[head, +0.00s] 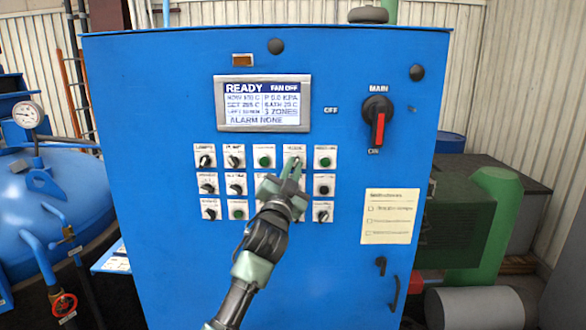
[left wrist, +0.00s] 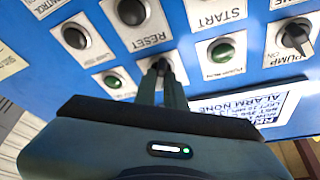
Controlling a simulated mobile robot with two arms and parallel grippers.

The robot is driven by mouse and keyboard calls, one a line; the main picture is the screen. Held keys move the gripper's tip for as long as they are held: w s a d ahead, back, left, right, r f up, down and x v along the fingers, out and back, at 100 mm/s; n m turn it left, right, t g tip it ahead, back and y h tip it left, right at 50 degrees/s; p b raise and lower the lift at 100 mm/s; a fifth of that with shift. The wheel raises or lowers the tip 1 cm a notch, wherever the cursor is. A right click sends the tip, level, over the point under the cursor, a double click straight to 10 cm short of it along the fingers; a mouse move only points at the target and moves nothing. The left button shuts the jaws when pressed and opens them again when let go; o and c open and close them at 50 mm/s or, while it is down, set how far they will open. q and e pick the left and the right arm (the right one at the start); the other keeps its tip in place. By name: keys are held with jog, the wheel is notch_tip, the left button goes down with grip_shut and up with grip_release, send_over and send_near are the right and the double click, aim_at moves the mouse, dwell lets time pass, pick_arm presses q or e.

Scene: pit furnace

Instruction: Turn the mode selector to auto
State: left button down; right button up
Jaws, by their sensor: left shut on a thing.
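The blue control panel (head: 150,260) carries rows of small knobs and buttons below a display (head: 262,103). My left gripper (head: 291,174) is at the top row, second control from the right, and is shut on a dark selector knob (left wrist: 161,66). In the left wrist view its two fingers (left wrist: 160,90) reach that knob from below. The fingers partly cover the knob in both views. Its label is too small and covered to read, so I cannot confirm its position or that it is the mode selector. My right gripper is not in view.
The display reads READY, FAN OFF and ALARM NONE. A red-handled main switch (head: 378,122) sits at upper right, above a yellowish notice (head: 389,216). Green buttons (left wrist: 222,50) and black knobs (left wrist: 294,38) sit close around the gripper. A blue vessel (head: 50,200) stands left.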

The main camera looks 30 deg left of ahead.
pick_arm(q)
jog(key=c, duration=1.5)
grip_release()
jog(key=shift+r, duration=0.15)
jog(key=shift+w+a, duration=0.1)
jog(key=shift+w, duration=0.05)
jog(key=b+v, duration=0.3)
jog(key=v, duration=0.5)
jog(key=shift+w+b, duration=0.15)
jog(key=shift+b, duration=0.25)
